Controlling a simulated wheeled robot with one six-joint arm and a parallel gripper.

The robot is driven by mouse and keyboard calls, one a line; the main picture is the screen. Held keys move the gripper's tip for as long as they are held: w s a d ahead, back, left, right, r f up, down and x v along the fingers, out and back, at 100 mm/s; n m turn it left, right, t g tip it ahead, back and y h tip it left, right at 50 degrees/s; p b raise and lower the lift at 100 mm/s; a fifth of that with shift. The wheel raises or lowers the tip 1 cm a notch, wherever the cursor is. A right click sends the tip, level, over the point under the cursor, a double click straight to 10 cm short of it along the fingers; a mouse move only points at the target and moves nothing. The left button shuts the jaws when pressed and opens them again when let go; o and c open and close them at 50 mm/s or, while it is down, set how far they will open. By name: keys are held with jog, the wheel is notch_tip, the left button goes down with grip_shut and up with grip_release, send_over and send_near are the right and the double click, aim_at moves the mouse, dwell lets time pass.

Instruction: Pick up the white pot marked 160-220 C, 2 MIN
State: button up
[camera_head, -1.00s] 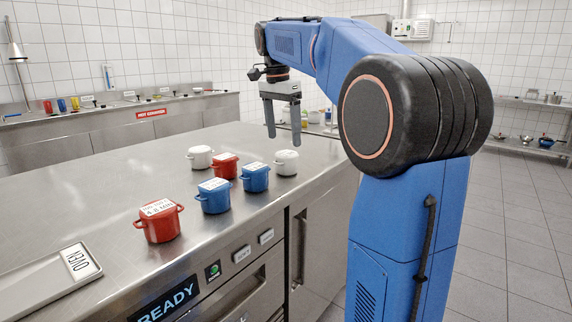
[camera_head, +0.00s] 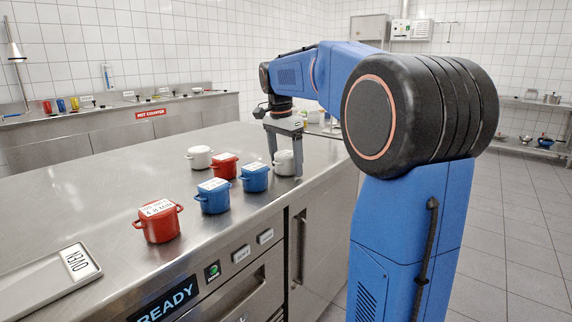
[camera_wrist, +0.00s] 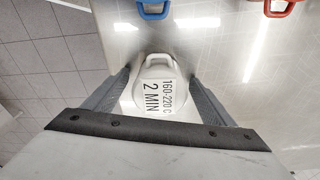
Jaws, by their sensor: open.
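The white pot (camera_wrist: 157,76) marked 160-220 C, 2 MIN is upright between the two fingers of my gripper (camera_wrist: 160,88) in the wrist view, its lettering facing the camera. A narrow gap shows beside the pot near the fingers. In the head view, the same white pot (camera_head: 285,163) stands on the steel counter near its right edge, partly hidden by a finger. My gripper (camera_head: 285,168) is open, pointing down, with its fingers lowered around the pot.
A blue pot (camera_head: 255,178) stands just left of the white pot, with a red pot (camera_head: 223,166), another blue pot (camera_head: 213,196), a second white pot (camera_head: 199,157) and a nearer red pot (camera_head: 158,221) further left. A tray marked OVEN (camera_head: 45,285) lies at the front left.

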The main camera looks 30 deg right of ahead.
jog(key=shift+c, duration=0.7)
jog(key=c, duration=1.2)
